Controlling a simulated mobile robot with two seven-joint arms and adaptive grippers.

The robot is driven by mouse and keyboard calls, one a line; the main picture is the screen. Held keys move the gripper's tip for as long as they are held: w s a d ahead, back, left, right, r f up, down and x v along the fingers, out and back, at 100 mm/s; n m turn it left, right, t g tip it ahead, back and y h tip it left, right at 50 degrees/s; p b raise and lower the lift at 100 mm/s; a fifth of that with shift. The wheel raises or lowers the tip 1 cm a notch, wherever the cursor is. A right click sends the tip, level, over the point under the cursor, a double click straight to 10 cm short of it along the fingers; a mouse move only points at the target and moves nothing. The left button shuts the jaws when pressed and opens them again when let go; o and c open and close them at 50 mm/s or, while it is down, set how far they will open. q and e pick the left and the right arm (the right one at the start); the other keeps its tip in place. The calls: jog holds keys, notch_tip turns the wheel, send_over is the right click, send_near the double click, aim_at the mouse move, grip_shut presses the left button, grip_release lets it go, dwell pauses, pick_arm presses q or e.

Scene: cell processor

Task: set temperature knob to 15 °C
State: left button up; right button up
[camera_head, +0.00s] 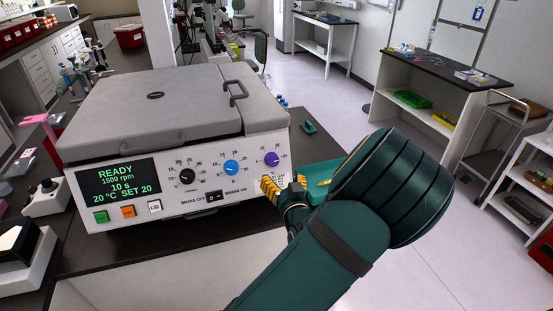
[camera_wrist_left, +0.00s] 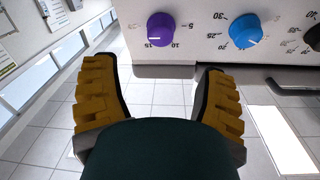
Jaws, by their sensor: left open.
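The cell processor (camera_head: 160,150) is a grey box with a white front panel. Its display (camera_head: 118,182) reads READY, 1500 rpm, 10 s, 20 °C SET 20. A black knob (camera_head: 187,176), a blue knob (camera_head: 231,167) and a purple knob (camera_head: 271,159) sit in a row, each with a number scale. I cannot tell which knob is for temperature. My left gripper (camera_head: 284,184) is open and empty just below the purple knob. In the left wrist view the purple knob (camera_wrist_left: 160,29) is ahead of the yellow fingers, apart from them. The blue knob (camera_wrist_left: 243,32) is to its right there. My right gripper is not in view.
Green, orange and LID buttons (camera_head: 128,211) and a brake switch (camera_head: 213,197) sit low on the panel. A teal tray (camera_head: 320,172) lies right of the processor, partly hidden by my arm. The floor beyond the bench (camera_head: 300,117) is open.

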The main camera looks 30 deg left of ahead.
aim_at(274, 160)
pick_arm(q)
jog(key=x, duration=0.9)
jog(key=shift+w+a+p, duration=0.25)
jog(key=shift+w+p, duration=0.05)
jog(key=c, duration=1.2)
